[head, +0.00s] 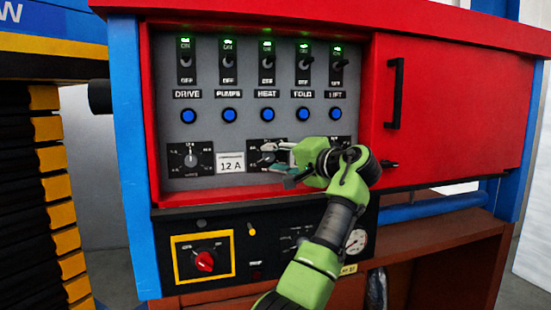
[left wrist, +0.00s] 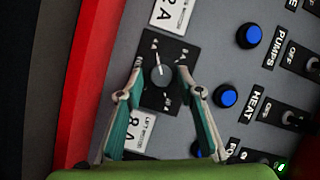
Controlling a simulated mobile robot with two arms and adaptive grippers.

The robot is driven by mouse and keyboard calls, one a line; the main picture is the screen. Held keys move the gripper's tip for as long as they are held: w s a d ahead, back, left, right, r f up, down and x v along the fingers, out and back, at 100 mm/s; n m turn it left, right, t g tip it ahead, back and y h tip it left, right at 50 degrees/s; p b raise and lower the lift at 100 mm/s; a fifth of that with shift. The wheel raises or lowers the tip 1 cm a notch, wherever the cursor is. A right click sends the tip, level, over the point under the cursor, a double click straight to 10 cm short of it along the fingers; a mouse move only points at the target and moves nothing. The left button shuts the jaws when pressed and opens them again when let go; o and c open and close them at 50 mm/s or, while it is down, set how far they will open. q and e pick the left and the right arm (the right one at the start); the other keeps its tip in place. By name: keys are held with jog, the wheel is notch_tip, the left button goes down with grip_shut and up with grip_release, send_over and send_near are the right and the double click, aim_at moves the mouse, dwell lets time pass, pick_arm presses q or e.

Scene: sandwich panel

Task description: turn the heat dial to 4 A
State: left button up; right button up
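The heat dial (head: 267,157) is the middle one of the row of dials on the grey panel, partly hidden by my gripper in the head view. In the left wrist view its round dark knob (left wrist: 162,77) sits on a black square plate. The white pointer line points toward the top of that view, which is the panel's left side. My left gripper (head: 277,165) is open at the dial. In the left wrist view its two fingertips (left wrist: 160,70) stand on either side of the knob, with a gap on each side.
A dial (head: 190,159) and a "12 A" label (head: 231,162) are to the left. Blue buttons (head: 267,115) and toggle switches (head: 267,62) are above. A black unit with a red knob (head: 205,261) is below. A red door with a black handle (head: 394,93) is at right.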

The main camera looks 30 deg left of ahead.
pick_arm(q)
jog(key=v, duration=1.2)
jog(key=shift+w, duration=0.1)
dwell(0.4)
